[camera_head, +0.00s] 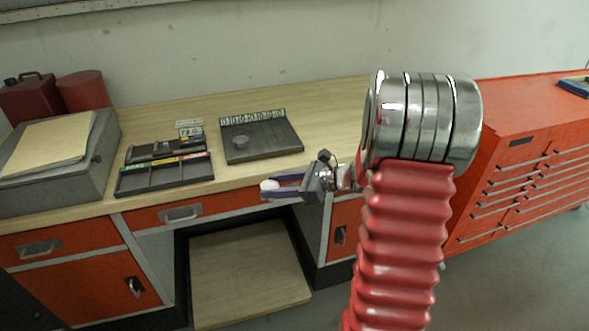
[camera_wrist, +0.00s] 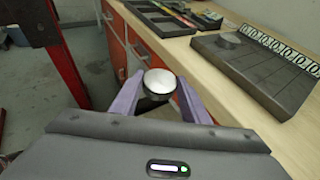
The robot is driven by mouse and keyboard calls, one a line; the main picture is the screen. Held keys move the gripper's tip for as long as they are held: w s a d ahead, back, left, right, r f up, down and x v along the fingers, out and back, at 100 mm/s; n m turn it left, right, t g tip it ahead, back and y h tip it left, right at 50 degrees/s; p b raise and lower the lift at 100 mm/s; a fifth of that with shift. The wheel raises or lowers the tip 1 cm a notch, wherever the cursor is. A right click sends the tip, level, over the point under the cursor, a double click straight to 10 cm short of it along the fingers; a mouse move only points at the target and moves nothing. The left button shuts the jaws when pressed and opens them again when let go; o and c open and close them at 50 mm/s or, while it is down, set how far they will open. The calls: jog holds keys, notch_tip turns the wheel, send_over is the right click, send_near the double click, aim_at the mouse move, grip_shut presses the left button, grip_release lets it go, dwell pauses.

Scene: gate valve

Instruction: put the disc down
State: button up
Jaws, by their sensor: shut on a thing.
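My gripper (camera_head: 281,187) is shut on a small round disc (camera_head: 269,184) with a pale, shiny top. In the wrist view, the disc (camera_wrist: 160,81) sits between the tips of the two purple fingers of my gripper (camera_wrist: 159,88). The gripper holds it in front of the bench's front edge, over the open knee space side. A dark tray (camera_head: 270,143) with a row of numbered labels lies on the bench, behind and left of the gripper. Another small grey disc (camera_head: 240,141) rests on this tray. In the wrist view the tray (camera_wrist: 279,80) is at the right.
A compartmented dark tray (camera_head: 165,177) and a small label display (camera_head: 190,128) stand left of the numbered tray on the wooden bench (camera_head: 328,103). A grey case (camera_head: 70,165) and red cans (camera_head: 84,90) are at the far left. A red tool cabinet (camera_head: 530,140) is right.

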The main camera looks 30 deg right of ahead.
jog(key=a+f+n+g+y, duration=0.2)
jog(key=a+f, duration=1.1)
jog(key=a, duration=0.3)
jog(key=shift+w+n, duration=0.15)
jog(key=shift+n, duration=0.15)
jog(key=shift+f, duration=0.1)
